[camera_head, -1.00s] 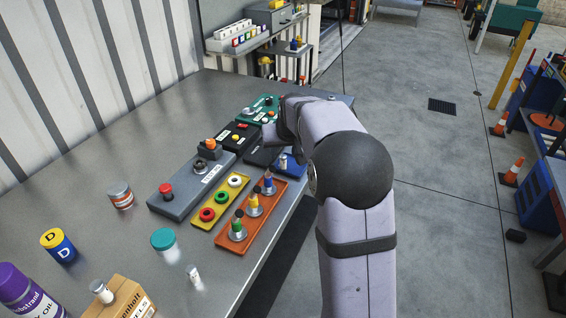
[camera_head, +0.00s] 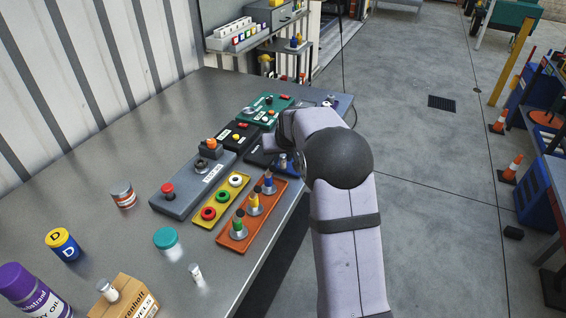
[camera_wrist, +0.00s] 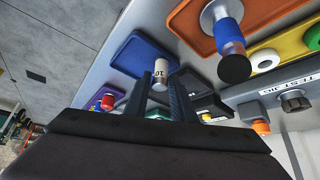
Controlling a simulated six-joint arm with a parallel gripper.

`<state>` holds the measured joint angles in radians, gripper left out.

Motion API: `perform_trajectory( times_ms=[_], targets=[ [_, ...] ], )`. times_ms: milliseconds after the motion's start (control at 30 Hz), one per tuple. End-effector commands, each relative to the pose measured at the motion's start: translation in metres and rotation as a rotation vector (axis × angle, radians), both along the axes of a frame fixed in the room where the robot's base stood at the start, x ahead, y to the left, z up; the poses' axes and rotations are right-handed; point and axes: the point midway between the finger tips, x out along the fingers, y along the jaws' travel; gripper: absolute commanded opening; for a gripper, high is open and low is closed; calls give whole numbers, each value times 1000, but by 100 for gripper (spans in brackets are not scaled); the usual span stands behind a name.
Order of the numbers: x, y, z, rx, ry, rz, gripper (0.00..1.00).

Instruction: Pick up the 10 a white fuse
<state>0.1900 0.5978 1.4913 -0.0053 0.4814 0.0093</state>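The white 10 a fuse (camera_wrist: 160,74) shows in the wrist view as a small pale cylinder with a dark "10" and a tan end. It is at the blue tray (camera_wrist: 135,58), which also shows in the head view (camera_head: 294,168). My gripper (camera_wrist: 160,82) is open, with its two dark fingers on either side of the fuse's line. The fuse lies at or just beyond the fingertips; I cannot tell whether they touch it. In the head view my wrist and arm hide the fingertips.
An orange tray (camera_head: 236,239) with several coloured pegs lies close beside the blue tray. A yellow panel (camera_head: 210,220), a grey switch box (camera_head: 180,204) and a green panel (camera_head: 254,104) crowd the bench. Jars and a cardboard box (camera_head: 128,300) stand nearer. The bench edge drops to the floor at right.

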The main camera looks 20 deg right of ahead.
Motion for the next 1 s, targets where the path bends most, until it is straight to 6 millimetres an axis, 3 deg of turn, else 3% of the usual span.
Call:
perform_trajectory(
  times_ms=[33,100,467,667,1000],
  targets=[
    [0,0,0,0,0,0,11],
    [0,0,0,0,0,0,0],
    [0,0,4,0,-2,0,0],
    [1,0,25,-1,-5,0,0],
    [1,0,81,-2,-4,-1,0]
  ],
)
